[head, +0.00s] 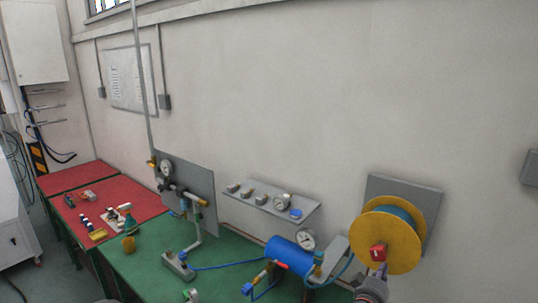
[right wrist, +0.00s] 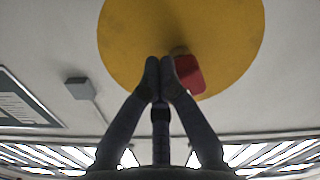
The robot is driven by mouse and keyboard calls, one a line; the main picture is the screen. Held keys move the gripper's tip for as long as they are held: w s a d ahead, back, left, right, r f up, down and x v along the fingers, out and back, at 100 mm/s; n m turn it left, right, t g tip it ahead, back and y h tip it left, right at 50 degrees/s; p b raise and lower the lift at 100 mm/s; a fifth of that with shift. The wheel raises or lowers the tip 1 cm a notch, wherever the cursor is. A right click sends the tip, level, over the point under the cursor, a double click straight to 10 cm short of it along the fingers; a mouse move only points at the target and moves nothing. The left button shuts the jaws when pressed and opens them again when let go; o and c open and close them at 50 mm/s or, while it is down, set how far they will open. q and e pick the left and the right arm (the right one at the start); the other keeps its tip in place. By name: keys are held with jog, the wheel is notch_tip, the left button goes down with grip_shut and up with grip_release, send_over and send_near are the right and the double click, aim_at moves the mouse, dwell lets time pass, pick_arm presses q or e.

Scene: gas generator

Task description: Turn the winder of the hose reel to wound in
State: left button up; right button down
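The hose reel has a yellow disc (head: 402,250) in front of a blue hose coil (head: 402,212), on a grey plate (head: 428,198) against the wall. Its red winder (head: 377,252) sticks out from the lower left of the disc. My right gripper (head: 381,270) comes up from below, its tips close to the winder. In the right wrist view the fingertips (right wrist: 159,72) are together with nothing seen between them. The red winder (right wrist: 189,74) shows just right of and partly behind the right finger, against the yellow disc (right wrist: 215,35). I cannot tell whether they touch. My left gripper is out of view.
A blue cylinder (head: 287,253) with a gauge (head: 306,239) stands left of the reel on the green bench (head: 135,272). A small wall shelf (head: 262,211) holds several fittings. A grey panel (head: 200,168) with pipework stands farther left. The wall above the reel is bare.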

jog(key=shift+w+r, duration=0.1)
jog(key=shift+r, duration=0.1)
jog(key=shift+w+a+f, duration=0.4)
jog(key=shift+w+a, duration=0.1)
jog(key=shift+a, duration=0.2)
dwell(0.8)
jog(key=shift+f, duration=0.1)
jog(key=p+v, duration=0.1)
jog(key=v, duration=0.5)
jog(key=shift+s+f, duration=0.15)
jog(key=shift+f, duration=0.2)
dwell(0.5)
